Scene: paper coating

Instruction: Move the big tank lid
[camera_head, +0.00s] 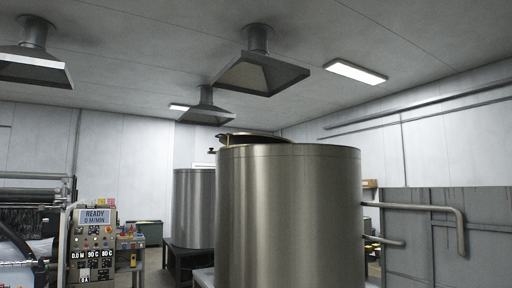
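A big brushed-metal tank (288,215) stands right of centre in the head view. A dark, flat piece with a thin gold-coloured edge (254,138) shows just above the tank's top rim, toward its left side; it looks like the lid. Only its edge is visible from this low angle, so I cannot tell whether it lies flat or how much of the opening it covers. Neither of my grippers is visible.
A second metal tank (194,205) stands behind on a dark stand (185,257). Pipes (430,208) run along the grey right wall panel. A control panel (93,245) reading READY stands lower left beside a roller machine (30,215). Extraction hoods (262,76) hang overhead.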

